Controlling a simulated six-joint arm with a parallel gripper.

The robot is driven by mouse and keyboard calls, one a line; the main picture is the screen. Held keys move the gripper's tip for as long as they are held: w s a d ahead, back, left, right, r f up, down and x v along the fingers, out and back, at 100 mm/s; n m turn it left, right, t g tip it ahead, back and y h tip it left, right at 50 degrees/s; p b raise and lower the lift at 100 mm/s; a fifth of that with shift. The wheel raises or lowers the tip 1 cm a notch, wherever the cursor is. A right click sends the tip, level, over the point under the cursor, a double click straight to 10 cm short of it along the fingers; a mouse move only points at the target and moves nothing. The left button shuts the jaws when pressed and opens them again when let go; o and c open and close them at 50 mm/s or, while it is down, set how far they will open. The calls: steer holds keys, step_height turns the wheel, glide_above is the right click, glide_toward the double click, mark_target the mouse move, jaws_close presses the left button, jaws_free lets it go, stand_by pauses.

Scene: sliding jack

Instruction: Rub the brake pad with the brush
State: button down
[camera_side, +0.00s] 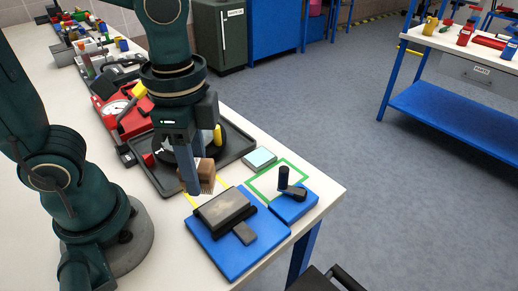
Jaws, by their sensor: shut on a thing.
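My gripper (188,178) points down over the table and is shut on the brush (203,172), which has a brown block handle and bristles below. The brake pad (224,211) is a dark grey block with a dull top, lying on a blue base plate (208,250) near the table's front corner. The brush is just behind and to the left of the pad, and seems a little above it and apart from it. The gripper finger hides part of the brush, so the exact gap cannot be told.
A black tray (246,148) with a yellow item (217,134) stands behind the gripper. A green-outlined square (252,188), a pale block (260,158) and a blue block with a black lever (290,192) lie at right. A red gauge case (122,108) and clutter fill the back left.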

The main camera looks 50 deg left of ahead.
glide_above(206, 217)
steer(key=shift+w+f, duration=0.1)
steer(key=shift+f, duration=2.8)
step_height(206, 217, down, 2)
steer(key=shift+f, duration=0.15)
steer(key=shift+w, duration=3.5)
steer(key=shift+s, duration=3.55)
step_height(206, 217, up, 3)
steer(key=shift+w+f, duration=0.1)
steer(key=shift+w, duration=0.05)
steer(key=shift+r, duration=2.8)
